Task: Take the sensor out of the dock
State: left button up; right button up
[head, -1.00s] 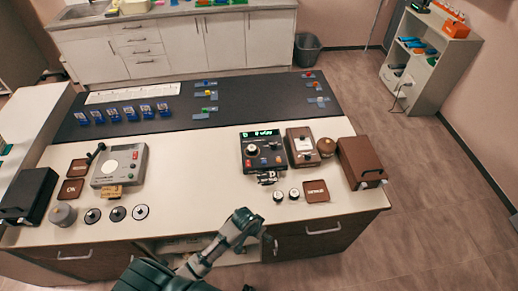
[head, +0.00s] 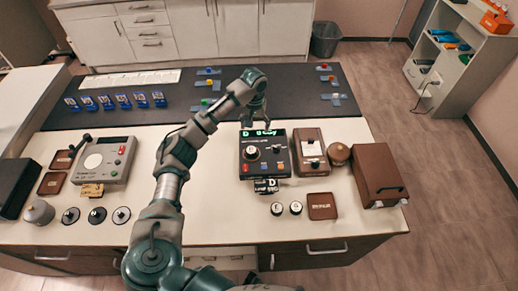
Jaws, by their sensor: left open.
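A black device (head: 251,160) with a green lit display, a dial and coloured buttons sits on the white bench, right of centre. A small black piece marked D (head: 266,186) sits at its front edge. A grey device (head: 104,161) with a round pale disc stands at the left, with a tan piece (head: 90,190) at its front. I cannot tell for certain which of these are the sensor and its dock. My left gripper (head: 253,119) is open and empty, pointing down just behind the black device's display. My right gripper is not in view.
A brown-topped device (head: 311,150), a round brown knob (head: 339,153) and a brown box (head: 377,173) stand to the right. Two small round pieces and a brown square (head: 322,206) lie in front. Blue-labelled pieces (head: 122,101) line the dark mat (head: 285,85).

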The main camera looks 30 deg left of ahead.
pick_arm(q)
jog(key=a+r, duration=0.1)
send_over(251, 150)
notch_tip(251, 150, down, 6)
jog(key=f, duration=0.5)
jog(key=shift+w+d, duration=0.2)
jog(key=shift+d, duration=0.05)
jog(key=shift+d+f, duration=0.1)
jog(key=shift+f, duration=0.35)
jog(key=f, duration=0.4)
jog(key=shift+a+f, duration=0.5)
jog(key=shift+f, duration=0.1)
jog(key=shift+r, duration=0.1)
jog(key=c, duration=1.3)
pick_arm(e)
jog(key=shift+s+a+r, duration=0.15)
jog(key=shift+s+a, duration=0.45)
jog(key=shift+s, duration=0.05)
